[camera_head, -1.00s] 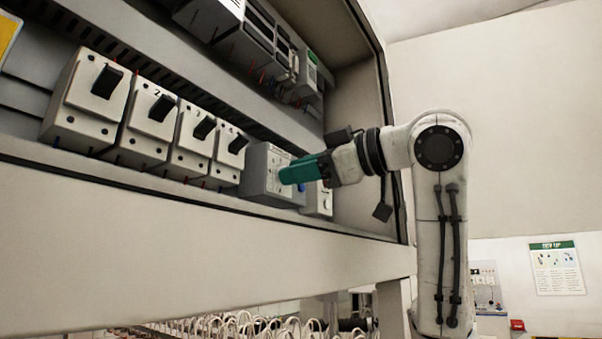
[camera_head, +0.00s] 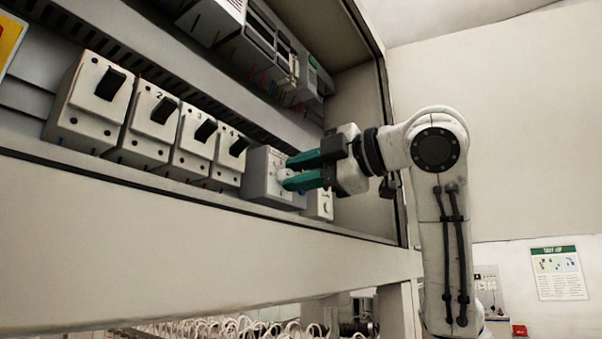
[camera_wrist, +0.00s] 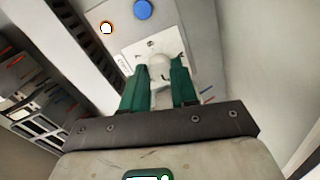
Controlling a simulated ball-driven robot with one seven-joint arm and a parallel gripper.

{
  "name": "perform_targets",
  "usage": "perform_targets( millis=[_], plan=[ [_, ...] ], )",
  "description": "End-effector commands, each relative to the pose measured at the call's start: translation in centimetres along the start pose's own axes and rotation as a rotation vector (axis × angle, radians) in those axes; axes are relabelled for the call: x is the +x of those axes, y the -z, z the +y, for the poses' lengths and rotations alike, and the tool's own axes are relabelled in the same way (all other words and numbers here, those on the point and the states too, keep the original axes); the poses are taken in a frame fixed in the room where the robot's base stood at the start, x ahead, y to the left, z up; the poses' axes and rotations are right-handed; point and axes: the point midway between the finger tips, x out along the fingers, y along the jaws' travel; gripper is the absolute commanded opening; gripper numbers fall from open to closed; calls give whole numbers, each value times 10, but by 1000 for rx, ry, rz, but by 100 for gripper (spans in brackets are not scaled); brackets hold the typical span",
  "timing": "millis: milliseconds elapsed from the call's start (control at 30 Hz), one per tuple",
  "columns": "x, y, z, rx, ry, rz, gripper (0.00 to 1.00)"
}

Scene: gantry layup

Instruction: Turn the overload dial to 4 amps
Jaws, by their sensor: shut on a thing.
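The overload unit is a grey box (camera_head: 262,183) at the right end of the row in the cabinet. Its front carries a pale round dial (camera_wrist: 157,68), with small marks around it that are too small to read. My gripper (camera_head: 288,173) has green fingers, one on each side of the dial. It is shut on the dial, which also shows between the fingertips in the head view (camera_head: 284,174). The dial's pointer setting cannot be read.
Several white breakers with black levers (camera_head: 153,120) stand in a row left of the unit. A small white module (camera_head: 321,204) sits just right of it. The cabinet's lower ledge (camera_head: 180,185) runs below, and more modules (camera_head: 262,45) hang above.

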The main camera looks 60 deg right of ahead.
Motion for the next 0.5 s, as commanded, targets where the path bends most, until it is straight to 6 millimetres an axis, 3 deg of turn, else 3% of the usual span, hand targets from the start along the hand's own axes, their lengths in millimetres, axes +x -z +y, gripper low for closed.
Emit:
perform_targets(
  millis=[500],
  plan=[
    [0,1,-1,-31,2,0,0]
  ],
)
